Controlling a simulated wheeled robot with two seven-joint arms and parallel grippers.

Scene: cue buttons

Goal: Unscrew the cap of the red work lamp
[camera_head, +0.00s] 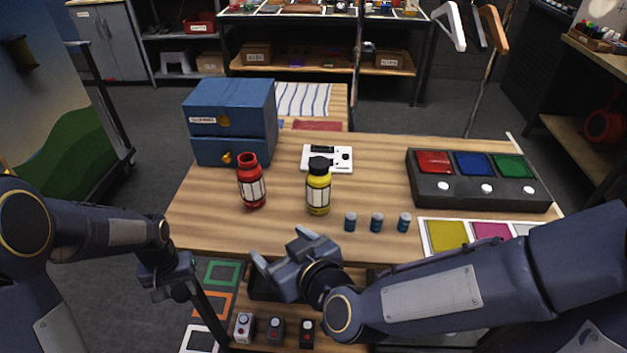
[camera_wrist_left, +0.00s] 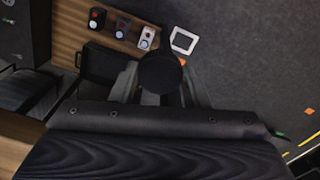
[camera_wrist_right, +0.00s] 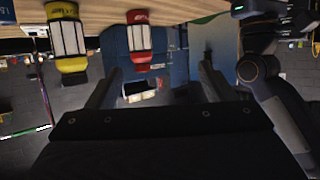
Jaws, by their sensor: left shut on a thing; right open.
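The red work lamp (camera_head: 252,182) stands upright on the table, with a bare red neck on top and no black cap on it. It also shows in the right wrist view (camera_wrist_right: 139,47). My left gripper (camera_head: 178,288) is low, off the table's front left. In the left wrist view it is shut on a round black cap (camera_wrist_left: 160,72); the cap is hard to make out in the head view. My right gripper (camera_head: 290,252) is open and empty in front of the table edge, apart from the lamp. A yellow lamp (camera_head: 318,190) with a black cap stands to the right.
A blue drawer box (camera_head: 230,125) stands behind the red lamp. Three small blue cylinders (camera_head: 377,222) stand near the front edge. A dark console (camera_head: 480,190) with red, blue and green panels is at right. Small button boxes (camera_head: 275,330) sit on a lower shelf.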

